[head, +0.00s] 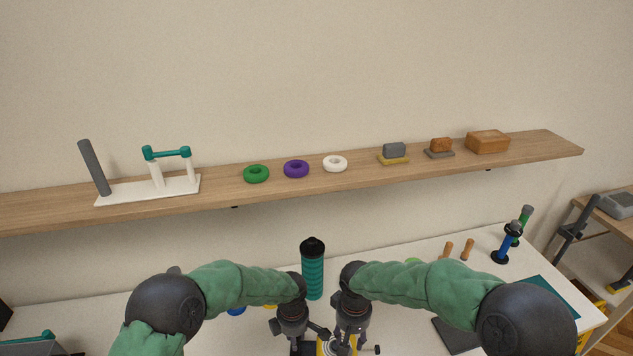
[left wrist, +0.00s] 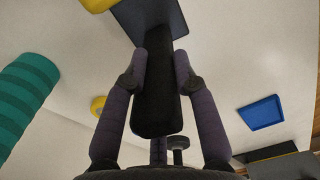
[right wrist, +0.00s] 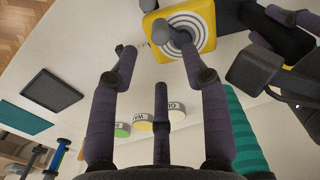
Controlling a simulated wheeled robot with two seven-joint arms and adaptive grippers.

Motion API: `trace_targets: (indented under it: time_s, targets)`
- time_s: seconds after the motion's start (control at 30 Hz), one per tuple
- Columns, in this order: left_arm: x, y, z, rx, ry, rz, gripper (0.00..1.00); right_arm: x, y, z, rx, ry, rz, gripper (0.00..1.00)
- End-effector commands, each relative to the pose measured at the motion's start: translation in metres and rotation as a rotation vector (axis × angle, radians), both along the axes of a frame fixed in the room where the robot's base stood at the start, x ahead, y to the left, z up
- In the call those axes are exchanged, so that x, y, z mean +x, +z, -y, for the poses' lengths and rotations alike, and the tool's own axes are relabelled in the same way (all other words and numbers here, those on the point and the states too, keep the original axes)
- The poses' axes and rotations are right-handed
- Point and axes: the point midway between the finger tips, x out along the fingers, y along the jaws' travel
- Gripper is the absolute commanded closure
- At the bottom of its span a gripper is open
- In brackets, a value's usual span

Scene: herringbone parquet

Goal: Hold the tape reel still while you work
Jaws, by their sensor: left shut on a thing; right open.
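A yellow, rounded-square body with white and grey rings, which looks like the tape reel, shows in the right wrist view (right wrist: 205,12). Only a yellow part of it (head: 323,346) shows low in the head view, between my grippers. My left gripper (left wrist: 160,62) is shut on a black bar-like handle (left wrist: 155,112), which joins a dark grey block (left wrist: 148,18). Whether this handle belongs to the reel I cannot tell.
A teal ribbed bottle (head: 313,272) stands behind my grippers. A dark pad (right wrist: 51,91), a teal mat (right wrist: 22,117) and labelled discs (right wrist: 177,110) lie on the white table. A blue tray (left wrist: 261,113) lies to one side. A wooden shelf (head: 300,194) runs along the wall above.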

Motion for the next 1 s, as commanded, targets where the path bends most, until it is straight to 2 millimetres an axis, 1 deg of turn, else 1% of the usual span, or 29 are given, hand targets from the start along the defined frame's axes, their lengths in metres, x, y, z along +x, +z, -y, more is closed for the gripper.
trace_targets:
  time_s: [0.17, 0.5, 0.6, 0.8, 1.0]
  targets:
    - [0.000, -0.001, 0.000, 0.000, 0.000, -0.001, 1.00, 0.000, -0.014, 0.000, 0.001, -0.001, -0.001, 0.53]
    - [0.000, -0.001, 0.000, 0.000, 0.000, -0.001, 1.00, -0.001, -0.056, 0.000, 0.001, 0.000, -0.002, 0.53]
    - [0.000, -0.001, 0.000, 0.000, 0.000, -0.001, 1.00, -0.001, -0.066, 0.000, 0.001, -0.001, -0.001, 0.53]
    - [0.000, -0.001, 0.000, 0.000, 0.000, -0.001, 1.00, 0.000, -0.079, 0.000, 0.001, 0.000, 0.001, 0.53]
    - [0.000, -0.001, 0.000, 0.000, 0.000, 0.000, 1.00, 0.000, -0.082, 0.000, 0.001, -0.001, 0.001, 0.53]
